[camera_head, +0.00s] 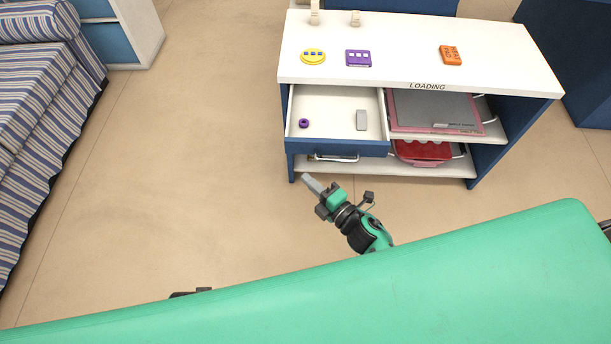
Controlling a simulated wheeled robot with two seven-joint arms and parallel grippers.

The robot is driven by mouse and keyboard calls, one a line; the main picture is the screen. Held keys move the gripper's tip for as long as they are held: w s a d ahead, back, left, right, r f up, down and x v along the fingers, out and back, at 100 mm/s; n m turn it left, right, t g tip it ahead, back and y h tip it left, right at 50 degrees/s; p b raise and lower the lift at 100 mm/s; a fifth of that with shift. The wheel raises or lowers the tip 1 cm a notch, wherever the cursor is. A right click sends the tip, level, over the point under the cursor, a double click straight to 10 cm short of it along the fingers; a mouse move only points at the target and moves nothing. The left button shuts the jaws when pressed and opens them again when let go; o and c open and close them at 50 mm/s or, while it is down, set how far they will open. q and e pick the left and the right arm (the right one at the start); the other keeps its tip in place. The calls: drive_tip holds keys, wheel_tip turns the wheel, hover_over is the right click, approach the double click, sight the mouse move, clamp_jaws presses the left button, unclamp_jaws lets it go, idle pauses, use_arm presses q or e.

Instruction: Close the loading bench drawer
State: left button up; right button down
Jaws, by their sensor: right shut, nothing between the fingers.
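The loading bench (420,87) has a white top with the word LOADING on its front edge and dark blue sides. Its drawer (337,148) on the left is pulled out, with a blue front and a pale bar handle (333,158). Inside the drawer lie a small purple ring (304,123) and a grey block (361,120). My right gripper (312,184) is shut and empty, just in front of and below the drawer front in the picture, apart from the handle as far as I can tell. My left gripper is not in view.
On the bench top are a yellow disc (313,57), a purple piece (358,58), an orange piece (450,55) and two small beige items. Shelves at right hold a grey-and-pink tray (435,112) and a red one (423,151).

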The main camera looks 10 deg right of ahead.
sight(292, 151)
drive_tip(key=x, duration=0.3)
drive_tip(key=w+d+x, duration=0.1)
drive_tip(key=x, duration=0.3)
drive_tip(key=d+x, duration=0.1)
drive_tip(key=x, duration=0.2)
drive_tip(key=shift+w+p, duration=0.35)
drive_tip(key=shift+w, duration=0.15)
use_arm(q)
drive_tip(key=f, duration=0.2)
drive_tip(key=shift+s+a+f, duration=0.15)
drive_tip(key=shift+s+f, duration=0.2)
use_arm(e)
drive_tip(key=shift+w, duration=0.1)
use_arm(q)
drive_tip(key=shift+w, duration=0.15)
use_arm(e)
drive_tip(key=shift+w+d, duration=0.1)
